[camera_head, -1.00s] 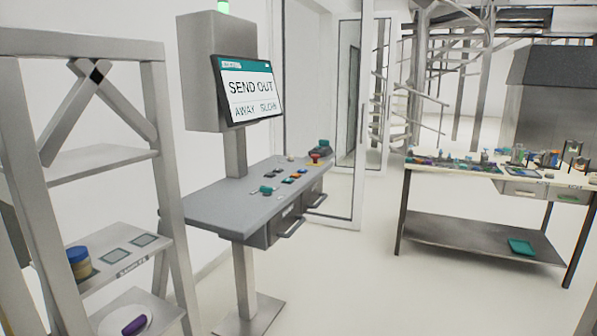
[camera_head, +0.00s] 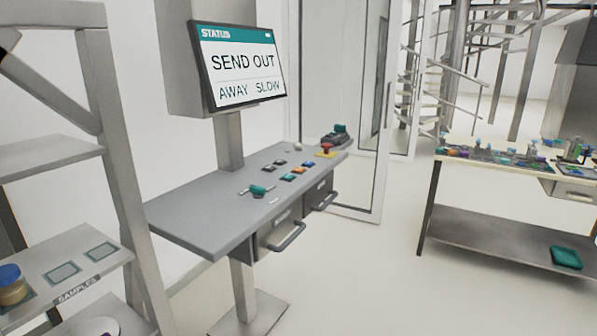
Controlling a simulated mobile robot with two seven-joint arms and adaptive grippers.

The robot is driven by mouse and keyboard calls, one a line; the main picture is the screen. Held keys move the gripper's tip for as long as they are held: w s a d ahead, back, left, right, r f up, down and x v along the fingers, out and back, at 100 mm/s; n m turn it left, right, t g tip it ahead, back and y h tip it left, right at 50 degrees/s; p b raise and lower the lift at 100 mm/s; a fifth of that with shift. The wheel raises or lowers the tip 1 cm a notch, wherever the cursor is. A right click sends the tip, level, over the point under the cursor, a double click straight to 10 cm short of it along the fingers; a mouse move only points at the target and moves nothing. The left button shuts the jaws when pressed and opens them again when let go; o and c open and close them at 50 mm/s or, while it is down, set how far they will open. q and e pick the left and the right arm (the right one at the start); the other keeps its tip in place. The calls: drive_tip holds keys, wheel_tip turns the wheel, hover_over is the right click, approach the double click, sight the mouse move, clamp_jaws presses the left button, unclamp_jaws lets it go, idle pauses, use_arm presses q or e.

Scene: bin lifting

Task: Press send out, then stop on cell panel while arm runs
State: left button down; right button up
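The cell panel (camera_head: 195,205) is a grey slanted desk on a column, ahead and left of centre. Its screen (camera_head: 240,68) reads "STATUS", "SEND OUT" and "AWAY SLOW". Several small buttons (camera_head: 298,170) in dark, blue and orange sit on the right part of the desk; their labels are too small to read. Neither of my grippers is in view. No moving arm shows at the panel.
A metal shelf (camera_head: 118,150) marked "SAMPLES" stands close on the left, with a blue-lidded jar (camera_head: 12,285). A workbench (camera_head: 490,165) with many small items and a teal tray (camera_head: 566,257) below is at right. Open floor (camera_head: 370,275) lies between panel and bench.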

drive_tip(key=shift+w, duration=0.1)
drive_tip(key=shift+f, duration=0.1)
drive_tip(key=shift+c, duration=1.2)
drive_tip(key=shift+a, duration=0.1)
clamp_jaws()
